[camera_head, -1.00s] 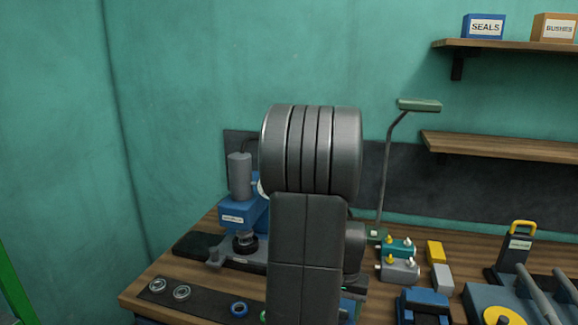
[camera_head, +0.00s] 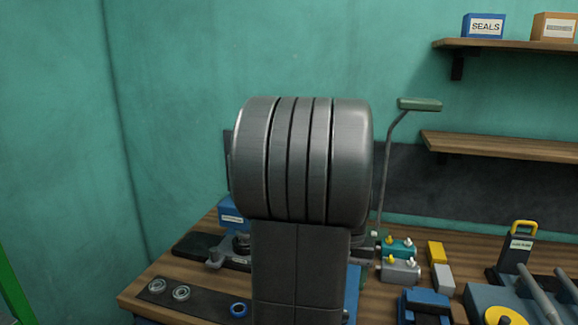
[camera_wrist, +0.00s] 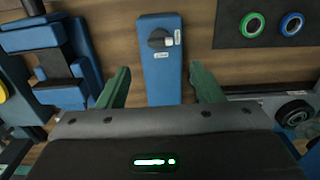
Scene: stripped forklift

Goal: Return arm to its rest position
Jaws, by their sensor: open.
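My arm stands up in the middle of the head view, its large grey ribbed joint hiding the bench behind it. My gripper (camera_wrist: 161,84) shows in the wrist view with its two green fingers spread wide. Nothing is held between them. A blue box with a black knob (camera_wrist: 160,65) lies on the bench beyond the fingers, in line with the gap.
A green desk lamp (camera_head: 419,104) stands behind. Shelves hang at right.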

